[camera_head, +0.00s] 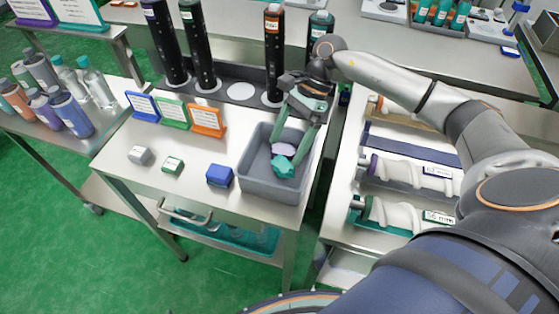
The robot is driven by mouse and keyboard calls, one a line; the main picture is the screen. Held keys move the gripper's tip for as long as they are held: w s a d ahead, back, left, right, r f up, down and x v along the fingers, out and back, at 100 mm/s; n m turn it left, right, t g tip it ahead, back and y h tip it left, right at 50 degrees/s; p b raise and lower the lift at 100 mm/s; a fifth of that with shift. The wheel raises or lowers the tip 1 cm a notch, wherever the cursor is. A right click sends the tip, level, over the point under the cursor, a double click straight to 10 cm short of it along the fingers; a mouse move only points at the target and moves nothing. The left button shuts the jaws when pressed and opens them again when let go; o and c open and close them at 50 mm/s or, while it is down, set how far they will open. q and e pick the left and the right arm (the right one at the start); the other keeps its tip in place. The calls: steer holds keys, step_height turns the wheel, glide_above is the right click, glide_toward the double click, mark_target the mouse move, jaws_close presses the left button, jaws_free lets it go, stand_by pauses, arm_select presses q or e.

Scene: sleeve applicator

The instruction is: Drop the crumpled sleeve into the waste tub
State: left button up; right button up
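The waste tub (256,185) is a grey open box at the right end of the near table. A crumpled lilac piece (282,149) and a crumpled teal piece (284,167) show within its outline, the lilac one just beyond the teal one. My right gripper (290,143) reaches down over the tub. Its two fingers are spread apart, with the lilac piece showing between and below the tips. Whether a fingertip touches that piece is hard to see. My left gripper is not in view.
Blue, green and orange sign stands (207,119) stand behind the tub's left side. Grey, green and blue blocks (219,175) sit left of it. Tall black cylinders (272,55) rise behind. White rollers (405,215) lie on the right table. Bottles (70,112) stand on the left table.

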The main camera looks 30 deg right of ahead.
steer(key=b+v, duration=0.2)
steer(key=v, duration=1)
steer(key=shift+d+r, duration=0.2)
steer(key=shift+r, duration=0.05)
